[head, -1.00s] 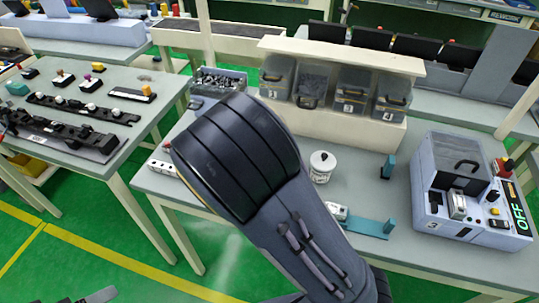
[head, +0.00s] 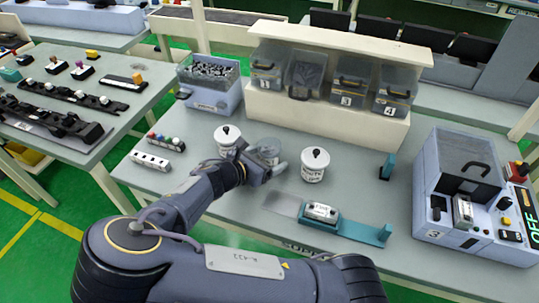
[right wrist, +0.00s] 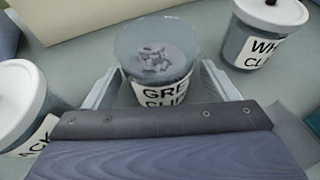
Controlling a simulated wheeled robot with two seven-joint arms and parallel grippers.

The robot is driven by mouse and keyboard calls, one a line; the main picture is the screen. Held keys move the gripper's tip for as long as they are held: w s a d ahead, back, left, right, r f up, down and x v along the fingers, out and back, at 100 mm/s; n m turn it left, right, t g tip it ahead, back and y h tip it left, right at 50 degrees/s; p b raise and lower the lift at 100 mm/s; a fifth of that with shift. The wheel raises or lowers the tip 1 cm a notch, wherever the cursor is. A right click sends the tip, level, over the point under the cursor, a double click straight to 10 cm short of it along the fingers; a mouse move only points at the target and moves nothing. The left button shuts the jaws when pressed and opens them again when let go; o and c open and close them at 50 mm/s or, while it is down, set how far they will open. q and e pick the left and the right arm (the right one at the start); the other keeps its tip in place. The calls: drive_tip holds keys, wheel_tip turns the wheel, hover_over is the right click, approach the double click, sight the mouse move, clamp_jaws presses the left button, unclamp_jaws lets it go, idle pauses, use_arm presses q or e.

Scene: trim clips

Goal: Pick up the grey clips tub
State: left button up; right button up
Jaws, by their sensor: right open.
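The grey clips tub (right wrist: 158,62) is a clear round tub with a label reading "GRE… CLI…" and grey clips inside. In the right wrist view it stands between the two fingers of my right gripper (right wrist: 160,88), which is open around its near side. I see no clear contact between fingers and tub. In the head view the tub (head: 268,149) stands on the bench just beyond the right gripper (head: 263,170), partly hidden by it. My left gripper is not in view.
A white-lidded white clips tub (head: 315,166) stands close on the right, and another white-lidded tub (head: 227,139) close on the left. A teal fixture (head: 345,226) holding a small white part lies in front. A shelf of numbered bins (head: 330,112) stands behind.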

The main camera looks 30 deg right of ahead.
drive_tip(key=shift+x, duration=0.75)
drive_tip(key=c, duration=1.3)
drive_tip(key=shift+r, duration=0.1)
